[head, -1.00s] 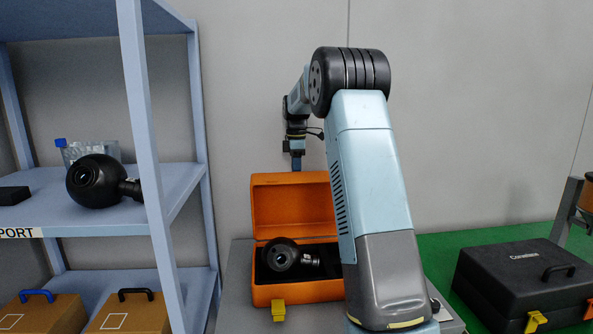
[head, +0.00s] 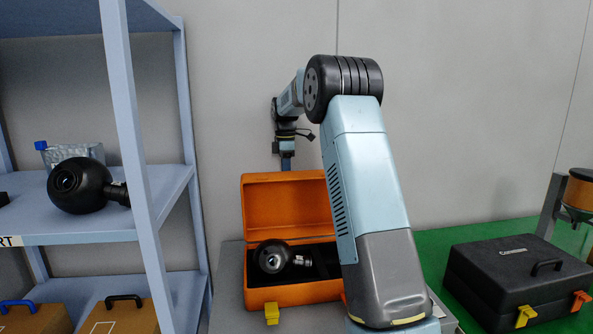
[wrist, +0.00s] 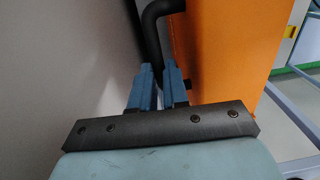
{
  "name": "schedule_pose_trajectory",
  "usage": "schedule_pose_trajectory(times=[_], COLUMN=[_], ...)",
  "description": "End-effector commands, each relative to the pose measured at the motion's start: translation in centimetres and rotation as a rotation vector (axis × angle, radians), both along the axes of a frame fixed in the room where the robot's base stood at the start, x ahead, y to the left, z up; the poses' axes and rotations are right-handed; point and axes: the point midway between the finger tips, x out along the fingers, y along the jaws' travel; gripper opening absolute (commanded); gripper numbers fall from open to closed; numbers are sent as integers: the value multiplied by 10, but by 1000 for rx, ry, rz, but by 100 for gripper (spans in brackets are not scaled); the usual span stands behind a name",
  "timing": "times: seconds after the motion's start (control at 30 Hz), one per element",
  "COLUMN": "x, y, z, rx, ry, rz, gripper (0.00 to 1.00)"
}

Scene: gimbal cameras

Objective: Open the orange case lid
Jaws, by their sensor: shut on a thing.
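The orange case (head: 300,293) stands with its orange lid (head: 285,208) raised upright behind its base. A black gimbal camera (head: 272,257) lies inside on dark lining. A yellow latch (head: 272,314) hangs on the case's front. My gripper (head: 287,163) is at the top edge of the lid, partly behind it. In the wrist view my gripper's blue fingers (wrist: 160,78) are shut on the lid's black handle (wrist: 153,35), beside the orange lid face (wrist: 230,50). My arm hides the right part of the case.
A blue shelf (head: 150,187) at left holds another black gimbal camera (head: 80,186) and brown cases (head: 120,315) below. A closed black case (head: 515,280) rests on the green surface at right. A grey wall is close behind the lid.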

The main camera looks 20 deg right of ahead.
Motion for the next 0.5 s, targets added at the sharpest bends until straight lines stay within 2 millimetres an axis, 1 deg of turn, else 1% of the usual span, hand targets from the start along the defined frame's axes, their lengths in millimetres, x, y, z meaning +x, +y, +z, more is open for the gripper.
schedule_pose_trajectory(times=[0.03,0.1,0.33,0.37,0.5], x=[3,5,5,5,5], y=[6,9,9,9,9], z=[0,-1,0,0,0], rx=[1,1,0,0,0], ry=[-2,-2,-3,-3,-3], rz=[9,13,14,14,15], gripper=[0,0,0,15,29])
